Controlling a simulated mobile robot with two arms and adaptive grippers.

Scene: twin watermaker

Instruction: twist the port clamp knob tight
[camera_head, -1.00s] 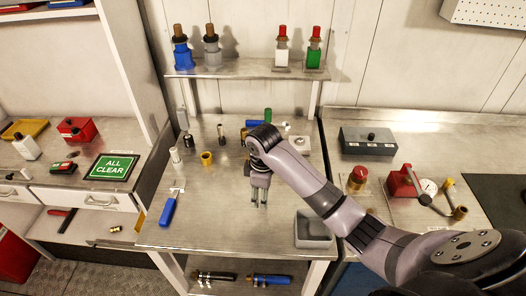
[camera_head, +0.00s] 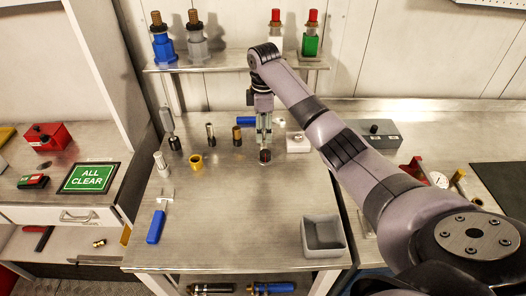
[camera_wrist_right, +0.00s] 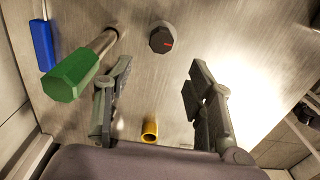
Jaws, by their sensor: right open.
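A dark round knob (camera_head: 265,156) stands on the metal bench just below and in front of my right gripper; I take it for the port clamp knob. In the right wrist view the knob (camera_wrist_right: 162,38) has a red mark on its top and lies beyond the fingers, near the top edge. My right gripper (camera_head: 264,142) points down, its fingers above the knob. The wrist view shows its fingers (camera_wrist_right: 155,85) wide apart with nothing between them. I cannot tell a touch with the knob. My left gripper is not in view.
A yellow ring (camera_head: 195,161), several small cylinders and a white block (camera_head: 297,143) stand around. A blue-handled tool (camera_head: 157,222) and a grey bin (camera_head: 323,237) are nearer the front. The bench's front middle is clear.

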